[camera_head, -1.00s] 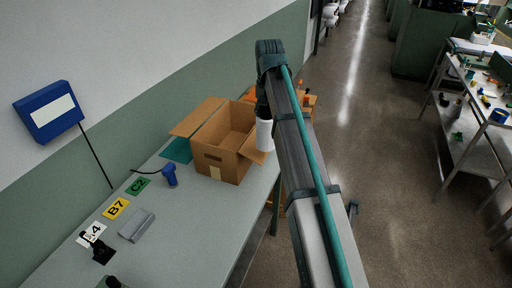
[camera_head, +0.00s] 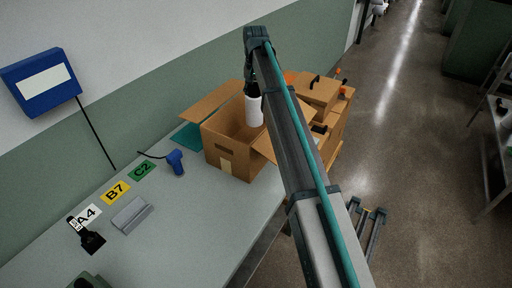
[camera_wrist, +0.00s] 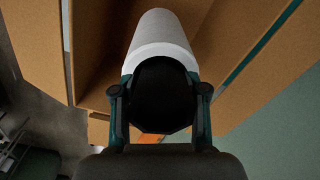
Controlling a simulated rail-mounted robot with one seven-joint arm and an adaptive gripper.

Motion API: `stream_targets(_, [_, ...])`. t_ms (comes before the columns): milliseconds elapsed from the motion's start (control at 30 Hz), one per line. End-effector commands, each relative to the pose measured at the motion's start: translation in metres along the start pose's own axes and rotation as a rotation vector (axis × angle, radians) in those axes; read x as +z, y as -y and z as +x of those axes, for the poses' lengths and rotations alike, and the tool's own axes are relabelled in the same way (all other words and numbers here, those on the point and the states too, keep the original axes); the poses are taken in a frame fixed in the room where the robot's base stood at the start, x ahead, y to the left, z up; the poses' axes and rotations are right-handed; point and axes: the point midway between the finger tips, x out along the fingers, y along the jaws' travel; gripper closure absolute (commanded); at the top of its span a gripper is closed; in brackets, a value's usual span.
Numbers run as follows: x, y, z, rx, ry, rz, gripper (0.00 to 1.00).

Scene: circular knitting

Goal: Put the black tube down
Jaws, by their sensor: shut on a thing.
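My gripper (camera_wrist: 160,100) is shut on the black tube (camera_wrist: 162,85), whose dark round end faces the wrist camera between the two fingers. A white, slightly tapered body (camera_wrist: 160,35) extends from the black part, away from the gripper. In the head view the white body (camera_head: 254,111) hangs roughly upright below my gripper (camera_head: 251,88), over the opening of a cardboard box (camera_head: 229,162). The box is open with its flaps spread. Cardboard walls flank the held piece in the wrist view. I cannot tell whether its lower end is below the rim.
The box stands on a grey table (camera_head: 190,225). A blue handheld device (camera_head: 176,162), label cards, a grey block (camera_head: 131,215) and a black scraper-like tool (camera_head: 90,239) lie to its left. More cardboard boxes (camera_head: 318,92) stand behind right.

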Motion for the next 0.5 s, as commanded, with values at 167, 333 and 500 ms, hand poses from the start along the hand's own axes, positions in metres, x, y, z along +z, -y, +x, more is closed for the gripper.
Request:
stream_targets(167, [0.0, -0.001, 0.017, 0.0, 0.0, 0.0, 0.9])
stream_targets(333, [0.001, -0.001, 0.043, 0.001, 0.002, 0.001, 0.9])
stream_targets(500, [0.0, -0.002, 0.065, 0.001, 0.001, 0.001, 0.9])
